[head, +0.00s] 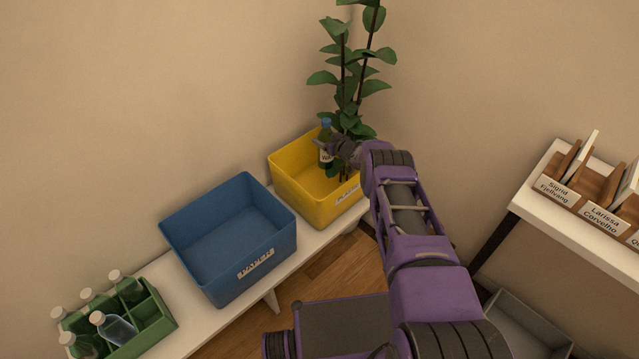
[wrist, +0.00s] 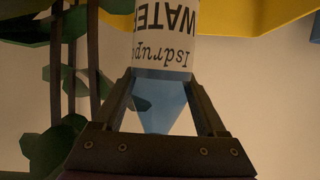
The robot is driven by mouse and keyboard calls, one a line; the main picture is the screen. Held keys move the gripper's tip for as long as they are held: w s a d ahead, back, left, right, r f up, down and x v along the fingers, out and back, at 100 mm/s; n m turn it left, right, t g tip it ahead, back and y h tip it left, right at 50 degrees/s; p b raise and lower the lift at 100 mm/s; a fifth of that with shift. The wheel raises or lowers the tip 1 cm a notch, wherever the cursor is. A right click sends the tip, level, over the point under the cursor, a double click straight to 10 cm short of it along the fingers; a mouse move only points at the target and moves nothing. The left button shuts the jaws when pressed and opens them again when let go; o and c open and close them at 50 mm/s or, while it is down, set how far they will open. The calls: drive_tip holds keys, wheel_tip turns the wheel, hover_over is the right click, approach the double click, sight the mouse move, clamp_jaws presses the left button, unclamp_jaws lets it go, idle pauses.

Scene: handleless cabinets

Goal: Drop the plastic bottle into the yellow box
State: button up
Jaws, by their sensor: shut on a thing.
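The plastic bottle (head: 326,148) has a blue cap and a white label. In the wrist view the bottle (wrist: 165,35) shows its "WATER" label upside down and a pale blue tapering end between the fingers. My gripper (head: 338,150) is shut on the bottle; its two dark fingers also show in the wrist view (wrist: 165,105). The yellow box (head: 305,195) stands on a white bench. In the head view the bottle and gripper appear over the yellow box's opening. A yellow edge (wrist: 265,15) shows at the top of the wrist view. The bottle's lower end is hard to make out.
An open, empty blue box (head: 235,240) stands left of the yellow one on the white bench (head: 190,325). A green crate (head: 150,325) with several bottles is at lower left. A leafy plant (head: 355,80) rises behind the gripper. A shelf with name-labelled holders (head: 590,200) is at right.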

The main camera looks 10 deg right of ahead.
drive_tip(key=o, duration=1.3)
drive_tip(key=shift+s+d+r+p, duration=0.15)
drive_tip(key=shift+s+r+p, duration=0.2)
drive_tip(key=shift+p, duration=0.2)
drive_tip(key=p+v, duration=0.5)
drive_tip(key=v, duration=1.1)
drive_tip(key=shift+s+p, duration=0.3)
